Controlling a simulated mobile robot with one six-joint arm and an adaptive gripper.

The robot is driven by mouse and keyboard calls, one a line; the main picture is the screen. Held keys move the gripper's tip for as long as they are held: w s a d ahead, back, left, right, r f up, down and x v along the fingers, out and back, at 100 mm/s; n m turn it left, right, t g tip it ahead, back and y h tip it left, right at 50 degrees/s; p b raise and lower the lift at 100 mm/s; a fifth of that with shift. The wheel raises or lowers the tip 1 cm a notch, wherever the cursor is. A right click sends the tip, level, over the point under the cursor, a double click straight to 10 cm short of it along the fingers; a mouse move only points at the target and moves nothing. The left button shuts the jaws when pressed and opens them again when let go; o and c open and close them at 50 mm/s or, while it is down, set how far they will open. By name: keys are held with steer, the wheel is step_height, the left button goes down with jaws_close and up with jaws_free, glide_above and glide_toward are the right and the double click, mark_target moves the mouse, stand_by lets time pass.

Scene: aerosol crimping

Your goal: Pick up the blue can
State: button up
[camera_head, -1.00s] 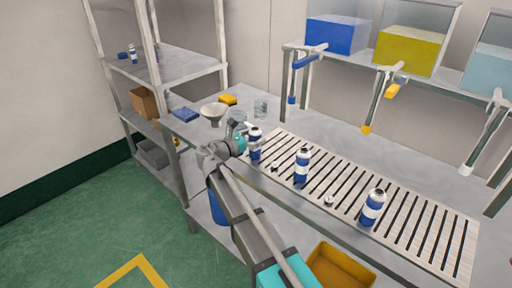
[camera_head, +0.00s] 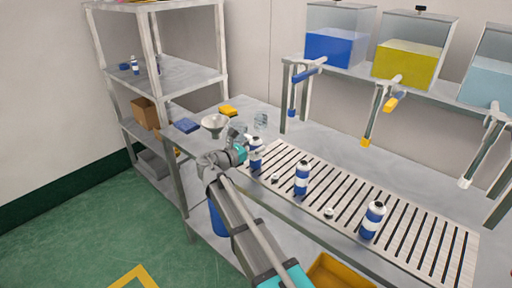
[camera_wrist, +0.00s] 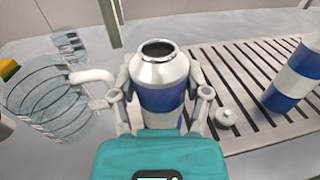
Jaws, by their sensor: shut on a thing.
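The can in my gripper is blue and white with a silver open top; it shows in the wrist view (camera_wrist: 160,95) and at the left end of the slatted rack in the head view (camera_head: 256,155). My gripper (camera_wrist: 162,108) has one finger on each side of this can and is shut on it. The can looks upright; its base is hidden behind the gripper body, so I cannot tell whether it touches the rack. In the head view my gripper (camera_head: 247,153) reaches it from the left.
Two more blue-and-white cans (camera_head: 302,178) (camera_head: 373,220) stand on the slatted rack (camera_head: 420,240). Small white caps (camera_head: 328,213) lie between them. A glass jug (camera_wrist: 50,95) is close left of my gripper. A funnel (camera_head: 214,121) and yellow sponge (camera_head: 228,110) sit farther left. Dispensing taps (camera_head: 375,120) hang above.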

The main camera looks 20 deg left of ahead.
steer(key=shift+r+p, duration=0.7)
steer(key=shift+r, duration=0.25)
steer(key=s+d+r+p, duration=0.6)
steer(key=s+r+p, duration=0.4)
steer(key=s, duration=0.2)
steer(key=shift+s, duration=0.35)
steer(key=shift+s, duration=0.15)
